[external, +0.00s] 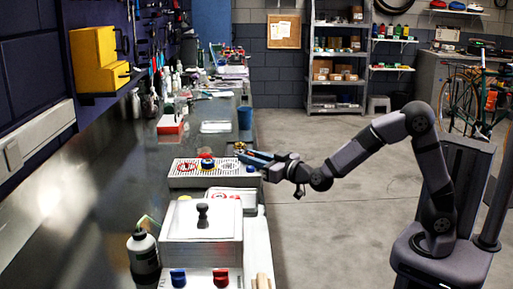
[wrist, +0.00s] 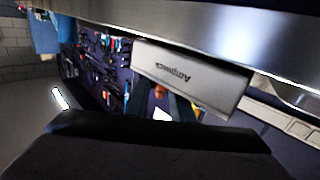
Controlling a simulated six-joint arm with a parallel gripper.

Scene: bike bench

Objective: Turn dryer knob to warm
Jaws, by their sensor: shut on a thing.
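A grey control box (external: 180,182) with red and white round markings sits on the bench in the external view. A blue, yellow and red knob (external: 207,160) stands on its top; I cannot tell for sure that this box is the dryer. My gripper (external: 243,155) is at the box's right end, right of that knob and apart from it. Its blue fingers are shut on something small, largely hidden. In the wrist view, a small orange thing (wrist: 160,91) shows between the dark fingers, below a pale lettered box (wrist: 190,75). I cannot tell what it is or any knob setting.
A white lidded box (external: 180,222) with a black handle stands nearer on the bench, with a blue knob (external: 178,278) and a red knob (external: 221,279) in front. A bottle (external: 143,252) stands at its left.

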